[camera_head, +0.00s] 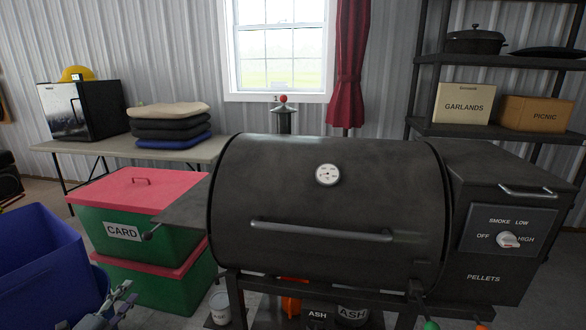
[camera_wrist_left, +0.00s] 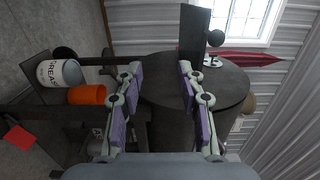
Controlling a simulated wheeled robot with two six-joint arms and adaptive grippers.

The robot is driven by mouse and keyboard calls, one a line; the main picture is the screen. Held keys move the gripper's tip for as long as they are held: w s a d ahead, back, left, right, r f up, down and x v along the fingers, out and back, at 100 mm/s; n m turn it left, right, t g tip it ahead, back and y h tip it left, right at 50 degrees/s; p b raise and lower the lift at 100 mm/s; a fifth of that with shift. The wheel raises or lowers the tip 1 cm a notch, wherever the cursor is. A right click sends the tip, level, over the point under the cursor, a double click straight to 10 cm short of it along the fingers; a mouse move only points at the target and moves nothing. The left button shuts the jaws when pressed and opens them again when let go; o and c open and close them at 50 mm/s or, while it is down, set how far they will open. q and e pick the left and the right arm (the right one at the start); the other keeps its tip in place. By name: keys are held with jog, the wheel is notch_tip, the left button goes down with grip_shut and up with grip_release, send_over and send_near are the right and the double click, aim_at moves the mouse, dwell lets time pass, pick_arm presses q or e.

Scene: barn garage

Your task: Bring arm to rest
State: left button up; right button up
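My left gripper (camera_head: 122,298) shows at the bottom left in the head view, low in front of the green bins. In the left wrist view my left gripper (camera_wrist_left: 160,85) has its two fingers well apart, with nothing between them. The dark end of the grill (camera_wrist_left: 195,80) lies beyond the fingers there, in a picture turned on its side. My right gripper is not in view in either picture.
A black pellet grill (camera_head: 330,205) fills the middle and right. Green bins with red lids (camera_head: 140,215) and a blue bin (camera_head: 40,265) stand at left. A white bucket (camera_head: 220,308) stands on the floor near the grill. A table (camera_head: 195,152) is behind.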

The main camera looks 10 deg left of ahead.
pick_arm(q)
jog(key=s+d+f+n+g, duration=0.4)
jog(key=s+d+f+n, duration=0.15)
jog(key=f, duration=0.55)
jog(key=s+d+f+n+g+y, duration=0.1)
jog(key=s+d+f+n+g, duration=0.5)
jog(key=f, duration=0.6)
jog(key=s+d+f+n+g, duration=0.2)
jog(key=s+d+f, duration=0.2)
jog(key=s+f, duration=0.5)
jog(key=s+d+f+n+g, duration=0.4)
jog(key=s+d+f, duration=0.25)
jog(key=d, duration=0.25)
jog(key=s+r+p, duration=0.4)
jog(key=s+p, duration=0.3)
jog(key=p, duration=0.4)
jog(key=s+a+r+p, duration=0.1)
jog(key=s+r+p, duration=0.3)
jog(key=s+p, duration=0.4)
jog(key=p, duration=0.3)
jog(key=shift+s+a+r+g, duration=0.2)
jog(key=shift+r+g, duration=0.15)
jog(key=shift+g, duration=0.05)
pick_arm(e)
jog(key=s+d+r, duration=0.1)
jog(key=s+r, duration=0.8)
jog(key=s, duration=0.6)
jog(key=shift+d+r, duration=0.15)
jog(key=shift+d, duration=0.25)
